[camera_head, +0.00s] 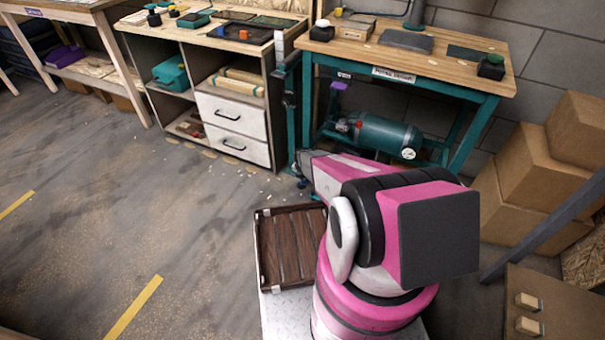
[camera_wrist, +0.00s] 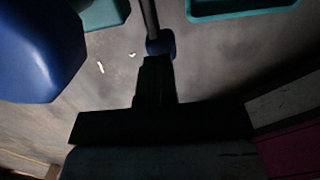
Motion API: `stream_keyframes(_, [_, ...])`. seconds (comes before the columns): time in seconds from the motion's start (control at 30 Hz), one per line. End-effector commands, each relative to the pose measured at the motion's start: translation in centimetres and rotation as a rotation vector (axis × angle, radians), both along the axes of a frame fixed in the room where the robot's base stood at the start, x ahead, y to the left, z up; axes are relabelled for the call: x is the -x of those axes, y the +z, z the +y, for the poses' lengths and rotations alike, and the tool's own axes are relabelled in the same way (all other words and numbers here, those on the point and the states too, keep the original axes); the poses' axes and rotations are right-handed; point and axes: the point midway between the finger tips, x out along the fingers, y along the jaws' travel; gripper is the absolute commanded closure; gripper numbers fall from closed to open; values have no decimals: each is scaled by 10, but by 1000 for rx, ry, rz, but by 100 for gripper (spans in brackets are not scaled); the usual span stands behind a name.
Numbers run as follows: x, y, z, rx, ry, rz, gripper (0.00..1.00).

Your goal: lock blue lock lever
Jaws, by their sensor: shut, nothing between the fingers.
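In the wrist view my gripper (camera_wrist: 154,68) is dark and shut, with its fingers pointing up the picture. A small dark-blue piece (camera_wrist: 161,45) on the end of a thin rod shows right at the fingertips; I cannot tell whether they touch. A large rounded blue part (camera_wrist: 35,52) fills the upper left of the wrist view, apart from the fingers. I cannot tell which of these is the blue lock lever.
The teal-framed workbench (camera_head: 484,128) has a teal tank (camera_head: 385,136) under it. A drawer cabinet (camera_head: 233,109) stands to its left. Cardboard boxes (camera_head: 520,170) are stacked on the right. A brown slatted tray (camera_head: 290,248) is beside my arm. The floor at left is clear.

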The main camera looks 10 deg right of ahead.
Motion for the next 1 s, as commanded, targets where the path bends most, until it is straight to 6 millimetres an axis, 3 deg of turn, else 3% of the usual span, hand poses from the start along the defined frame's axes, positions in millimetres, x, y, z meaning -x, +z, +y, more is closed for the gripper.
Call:
stream_keyframes(0.5, [-1,-9,-1,0,0,0,100])
stream_keyframes(0.73, [0,-28,0,0,0,1,100])
stream_keyframes(1.0, [2,-36,1,-2,-1,7,100])
